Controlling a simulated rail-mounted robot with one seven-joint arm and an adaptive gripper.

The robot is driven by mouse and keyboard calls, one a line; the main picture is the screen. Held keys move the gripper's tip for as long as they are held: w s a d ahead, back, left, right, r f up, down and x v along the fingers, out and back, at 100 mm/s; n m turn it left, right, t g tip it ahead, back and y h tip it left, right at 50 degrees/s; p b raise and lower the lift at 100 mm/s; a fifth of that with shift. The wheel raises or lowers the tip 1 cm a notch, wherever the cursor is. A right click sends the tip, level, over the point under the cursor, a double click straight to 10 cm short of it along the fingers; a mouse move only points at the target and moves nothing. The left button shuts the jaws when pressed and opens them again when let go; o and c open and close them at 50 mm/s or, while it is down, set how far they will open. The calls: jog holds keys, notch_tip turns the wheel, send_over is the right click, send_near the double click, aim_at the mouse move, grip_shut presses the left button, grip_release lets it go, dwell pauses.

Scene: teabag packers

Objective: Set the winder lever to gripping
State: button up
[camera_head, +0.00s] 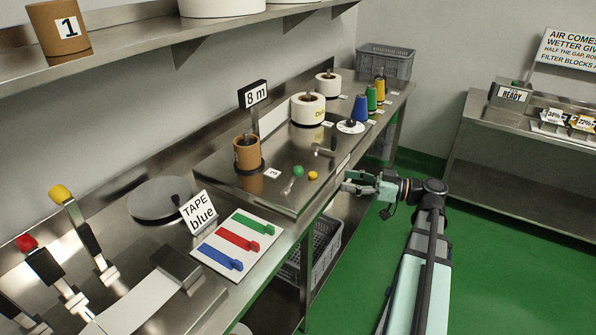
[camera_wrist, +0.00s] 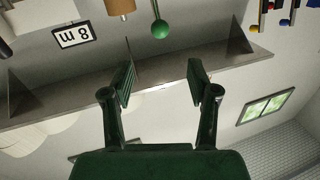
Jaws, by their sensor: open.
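The winder (camera_head: 270,195) is a raised steel unit on the bench. A lever with a green ball knob (camera_head: 298,171) stands at its front edge, leaning slightly, with a small yellow knob (camera_head: 312,175) beside it. No marking of the lever's position is readable. In the wrist view, which is upside down, the green knob (camera_wrist: 161,28) shows beyond the fingertips, near the middle. My gripper (camera_head: 347,182) is open and empty, off the bench's front edge, to the right of the lever and apart from it. In the wrist view the gripper (camera_wrist: 162,80) has a clear gap between its fingers.
A brown spool (camera_head: 247,152) stands on the winder behind the lever, with an "8 m" sign (camera_head: 253,95) behind. A dark crank handle (camera_head: 333,144) stands to the lever's right. The green floor in front is free.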

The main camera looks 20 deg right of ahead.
aim_at(298, 172)
jog(key=p+x, duration=0.4)
jog(key=x, duration=1.1)
jog(key=shift+w+a, duration=0.1)
grip_shut()
